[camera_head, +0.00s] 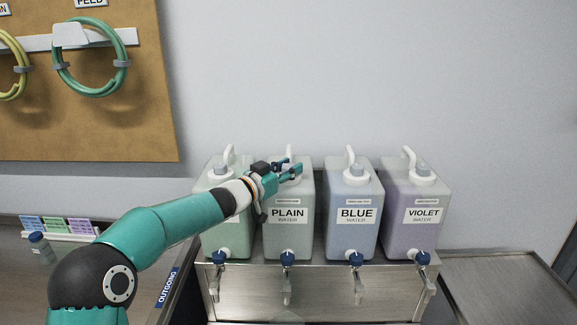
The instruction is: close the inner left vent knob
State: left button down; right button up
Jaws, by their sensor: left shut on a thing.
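The inner left container, labelled PLAIN WATER (290,238), stands second from the left in the row, with a white handle (290,151) on top. Its vent knob is hidden by my left gripper, so I cannot tell how it is turned. My left gripper (293,169) reaches in from the left over this container's top, with its fingers closed around the knob there. My right gripper is not in view.
To the left is a pale green container (231,242), its label mostly behind my arm. To the right stand the BLUE WATER (353,240) and VIOLET WATER (418,238) containers with grey top knobs. Blue-ended taps line the metal stand's front (322,287). A corkboard (105,135) holds coiled hoses.

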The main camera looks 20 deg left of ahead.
pick_arm(q)
jog(key=shift+f, duration=0.1)
jog(key=c, duration=0.7)
grip_release()
jog(key=shift+c, duration=0.2)
jog(key=v, duration=1.2)
jog(key=shift+w, duration=0.1)
